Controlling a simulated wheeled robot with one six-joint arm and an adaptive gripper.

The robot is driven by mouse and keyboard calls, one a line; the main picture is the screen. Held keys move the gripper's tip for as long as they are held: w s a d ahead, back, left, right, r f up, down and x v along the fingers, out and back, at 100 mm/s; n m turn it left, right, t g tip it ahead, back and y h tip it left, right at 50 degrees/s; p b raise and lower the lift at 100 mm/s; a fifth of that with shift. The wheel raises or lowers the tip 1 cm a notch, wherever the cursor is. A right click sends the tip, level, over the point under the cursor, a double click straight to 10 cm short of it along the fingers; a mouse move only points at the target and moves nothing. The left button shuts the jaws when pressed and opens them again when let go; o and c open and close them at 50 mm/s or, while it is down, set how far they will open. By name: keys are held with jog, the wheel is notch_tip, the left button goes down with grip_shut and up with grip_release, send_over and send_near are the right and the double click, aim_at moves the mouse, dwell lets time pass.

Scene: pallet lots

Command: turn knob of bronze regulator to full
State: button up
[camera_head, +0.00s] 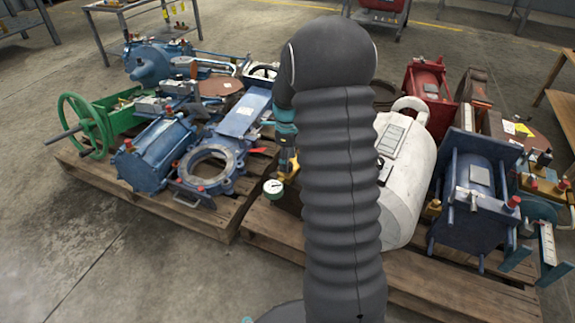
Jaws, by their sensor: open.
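The bronze regulator (289,170) is a small yellow-brown body near the front edge of the right pallet, just left of my arm. A round pale-faced gauge (272,188) sits at its lower left. My arm covers its right side, and I cannot make out its knob or the knob's setting. My gripper (288,152) is open at the end of the teal-ringed wrist, directly above and close to the regulator. The fingers are small and partly hidden, so I cannot tell whether they touch it.
A white tank (408,180) lies right of my arm, with a blue cylinder unit (475,205) beyond it. A blue ring-shaped valve (210,165) and green handwheel (85,125) stand on the left pallet (215,222). The front-left floor (110,255) is clear.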

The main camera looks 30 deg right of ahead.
jog(key=shift+f, duration=0.95)
grip_shut()
